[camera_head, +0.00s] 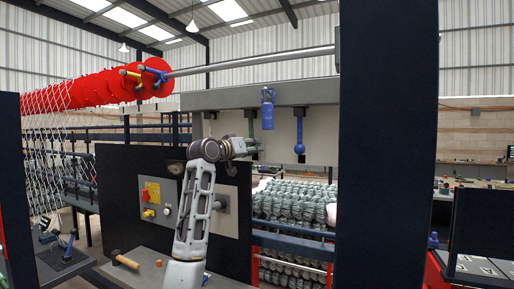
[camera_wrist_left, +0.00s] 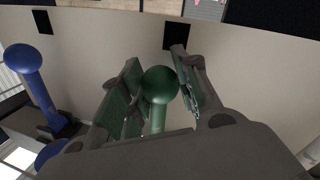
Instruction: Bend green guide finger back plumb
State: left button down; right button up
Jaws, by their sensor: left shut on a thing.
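The green guide finger (camera_head: 252,127) hangs from the underside of the grey beam in the head view. Its lower end is hidden at my gripper. In the left wrist view its round green ball (camera_wrist_left: 159,84) and a short length of stem show between my fingers. My left gripper (camera_head: 252,149) reaches in from the left, below the beam, and is shut on the green guide finger. In the left wrist view the gripper's pads (camera_wrist_left: 158,90) stand on both sides of the ball and stem. I cannot tell how far the finger leans. My right gripper is not in view.
A blue finger with a ball (camera_head: 299,136) hangs to the right, and a blue bottle-like thing (camera_head: 267,109) hangs between. The grey beam (camera_head: 225,97) runs above. A dark post (camera_head: 385,150) stands at right. Rolled mesh (camera_head: 290,200) lies below, beside a control panel (camera_head: 153,193).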

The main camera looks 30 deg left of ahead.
pick_arm(q)
jog(key=shift+s+a+r, duration=0.1)
jog(key=shift+a+r, duration=0.15)
jog(key=shift+r, duration=0.1)
jog(key=c, duration=1.5)
grip_release()
jog(key=o, duration=0.5)
jog(key=shift+a+f, duration=0.15)
jog(key=shift+a, duration=0.15)
jog(key=shift+c, duration=0.2)
jog(key=shift+d, duration=0.15)
jog(key=shift+d, duration=0.15)
jog(key=s+a, duration=0.2)
jog(key=s, duration=1)
